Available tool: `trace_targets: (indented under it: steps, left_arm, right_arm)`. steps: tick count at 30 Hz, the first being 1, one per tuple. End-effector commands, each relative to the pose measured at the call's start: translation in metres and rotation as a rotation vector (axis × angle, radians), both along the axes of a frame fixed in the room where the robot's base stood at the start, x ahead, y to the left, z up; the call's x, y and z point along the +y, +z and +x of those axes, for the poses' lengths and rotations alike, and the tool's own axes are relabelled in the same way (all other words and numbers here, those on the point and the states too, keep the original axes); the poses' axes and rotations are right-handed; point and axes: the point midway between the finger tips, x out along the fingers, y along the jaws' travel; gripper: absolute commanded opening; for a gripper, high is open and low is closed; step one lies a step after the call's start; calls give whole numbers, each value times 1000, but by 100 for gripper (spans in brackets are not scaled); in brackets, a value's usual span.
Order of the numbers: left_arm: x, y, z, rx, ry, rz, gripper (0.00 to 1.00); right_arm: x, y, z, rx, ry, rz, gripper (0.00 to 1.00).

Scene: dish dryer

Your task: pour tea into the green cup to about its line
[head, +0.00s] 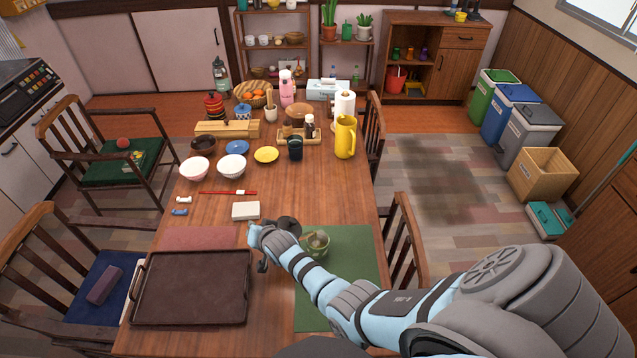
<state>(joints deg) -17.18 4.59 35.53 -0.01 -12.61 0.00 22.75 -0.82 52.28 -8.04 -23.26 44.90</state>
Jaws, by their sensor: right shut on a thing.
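A green cup (317,243) stands on the green mat (352,285) at the right front of the table, just right of my right forearm. Its line and the level of tea in it are too small to tell. My right gripper (262,252) is over the table between the brown tray and the green mat, left of the cup. It is shut on a dark pot (288,225), largely hidden behind my wrist. The pot's tilt and spout cannot be made out. My left gripper is not in view.
A brown tray (190,254) lies at the left front. A white block (245,211) and red chopsticks (228,192) lie beyond it. Bowls, small plates, a dark cup (295,149) and a yellow pitcher (345,137) stand farther back.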

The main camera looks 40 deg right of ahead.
Motion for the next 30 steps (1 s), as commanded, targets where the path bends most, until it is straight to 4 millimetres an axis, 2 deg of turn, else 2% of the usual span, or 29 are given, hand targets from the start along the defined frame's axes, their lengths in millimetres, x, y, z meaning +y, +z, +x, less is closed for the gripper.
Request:
trace_targets:
  steps: [30]
  left_arm:
    - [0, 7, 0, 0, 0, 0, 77]
  right_arm:
    - [-3, 7, -1, -17, -1, 21, 0]
